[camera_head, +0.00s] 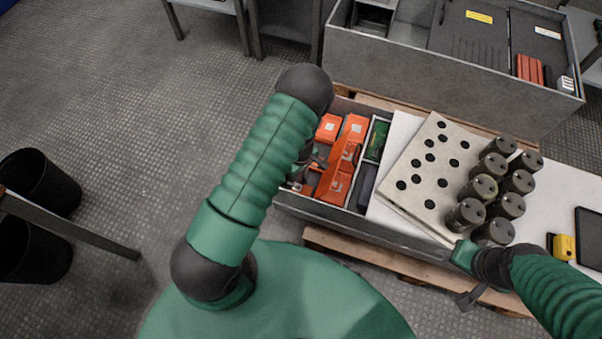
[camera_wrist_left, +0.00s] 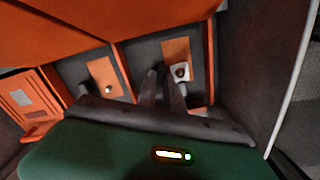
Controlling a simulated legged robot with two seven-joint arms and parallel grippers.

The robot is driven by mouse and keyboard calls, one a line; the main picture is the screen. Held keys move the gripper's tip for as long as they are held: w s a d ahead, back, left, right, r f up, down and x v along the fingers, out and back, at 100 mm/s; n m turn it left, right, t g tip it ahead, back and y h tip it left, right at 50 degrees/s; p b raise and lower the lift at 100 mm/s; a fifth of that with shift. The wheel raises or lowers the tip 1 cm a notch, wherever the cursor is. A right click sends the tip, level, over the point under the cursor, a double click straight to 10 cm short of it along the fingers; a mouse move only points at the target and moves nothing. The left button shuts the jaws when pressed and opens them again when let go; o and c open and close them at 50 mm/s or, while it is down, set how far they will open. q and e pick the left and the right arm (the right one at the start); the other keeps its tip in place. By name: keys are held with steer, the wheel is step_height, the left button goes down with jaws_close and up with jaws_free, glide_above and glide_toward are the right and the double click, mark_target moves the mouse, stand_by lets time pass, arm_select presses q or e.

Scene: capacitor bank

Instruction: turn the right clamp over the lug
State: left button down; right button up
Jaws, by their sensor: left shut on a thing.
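My left gripper (camera_head: 316,162) reaches into the left part of the bin, beside the orange units (camera_head: 340,180). In the left wrist view its two dark fingers (camera_wrist_left: 165,82) are shut on the right clamp, which the fingers mostly hide. Just right of the fingertips is a pale square lug with a dark round bolt (camera_wrist_left: 181,72), on an orange plate (camera_wrist_left: 176,52). A second orange plate (camera_wrist_left: 104,76) with a small bolt sits in the bay to the left. My right gripper (camera_head: 466,278) is low at the right, by the bin's front edge; its jaws are unclear.
An orange cover (camera_wrist_left: 120,18) overhangs the bays, and a dark wall (camera_wrist_left: 245,65) stands close on the right. A pale perforated board (camera_head: 430,165) with several dark cylinders (camera_head: 482,187) lies right of the orange units. A large grey crate (camera_head: 430,85) stands behind.

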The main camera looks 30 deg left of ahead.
arm_select(q)
steer(key=m+p, duration=0.2)
steer(key=m, duration=0.4)
steer(key=shift+w+r+p, duration=0.1)
steer(key=shift+r+p, duration=0.05)
steer(key=shift+p, duration=0.25)
steer(key=m+p, duration=0.1)
steer(key=m, duration=0.2)
steer(key=shift+m, duration=0.3)
steer(key=shift+m+p, duration=0.55)
steer(key=shift+m, duration=0.95)
steer(key=c, duration=1.7)
jaws_free()
steer(key=shift+c, duration=0.2)
step_height(320, 180, up, 16)
steer(key=p, duration=0.5)
steer(key=shift+r+p, duration=0.25)
steer(key=shift+p, duration=0.1)
